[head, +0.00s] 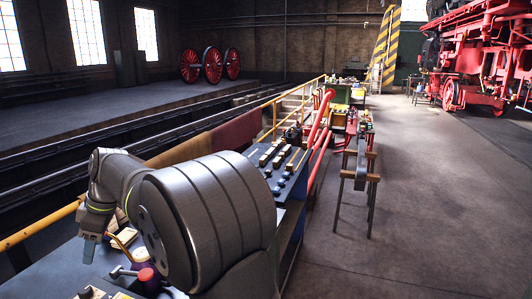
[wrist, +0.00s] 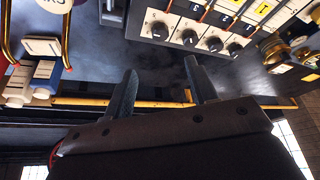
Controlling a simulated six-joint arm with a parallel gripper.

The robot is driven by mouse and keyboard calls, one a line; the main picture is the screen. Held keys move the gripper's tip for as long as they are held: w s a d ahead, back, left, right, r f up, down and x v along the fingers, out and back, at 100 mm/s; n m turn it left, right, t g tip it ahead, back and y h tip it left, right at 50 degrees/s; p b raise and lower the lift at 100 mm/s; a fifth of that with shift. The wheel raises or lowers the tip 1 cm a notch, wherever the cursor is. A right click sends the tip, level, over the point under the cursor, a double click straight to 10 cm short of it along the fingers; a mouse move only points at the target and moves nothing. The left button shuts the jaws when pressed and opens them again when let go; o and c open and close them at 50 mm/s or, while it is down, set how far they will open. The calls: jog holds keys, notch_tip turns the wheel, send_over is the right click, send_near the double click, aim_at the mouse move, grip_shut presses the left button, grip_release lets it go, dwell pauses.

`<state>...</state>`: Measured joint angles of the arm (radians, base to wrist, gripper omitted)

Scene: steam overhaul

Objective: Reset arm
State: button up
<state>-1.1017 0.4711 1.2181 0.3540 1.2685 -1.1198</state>
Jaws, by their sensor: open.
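My gripper (head: 89,247) hangs at the lower left of the head view, above the workbench (head: 45,278), with its fingers pointing down. In the wrist view its two dark fingers (wrist: 160,66) are spread apart with nothing between them. A dark bench surface shows beyond them. I cannot tell the exact gap between the fingertips and the bench. My bulky arm links hide much of the near bench in the head view.
A panel with black knobs (wrist: 189,38) lies beyond the fingers in the wrist view. A yellow rail (head: 40,228) edges the bench. Clear floor (head: 440,210) lies to the right.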

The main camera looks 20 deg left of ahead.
aim_at(85, 291)
jog(key=x, duration=1.3)
jog(key=shift+s+a+f, duration=0.1)
jog(key=shift+f, duration=0.2)
jog(key=shift+a+f+m, duration=0.1)
jog(key=shift+m, duration=0.2)
jog(key=shift+s+m, duration=0.1)
jog(key=shift+m, duration=0.2)
jog(key=m+t, duration=0.1)
jog(key=m, duration=0.2)
jog(key=shift+s+m+t+y, duration=0.1)
jog(key=shift+m+t+y, duration=0.3)
jog(key=shift+s+m+t, duration=0.2)
jog(key=shift+m+t, duration=0.7)
jog(key=shift+m, duration=1.4)
jog(key=v, duration=0.7)
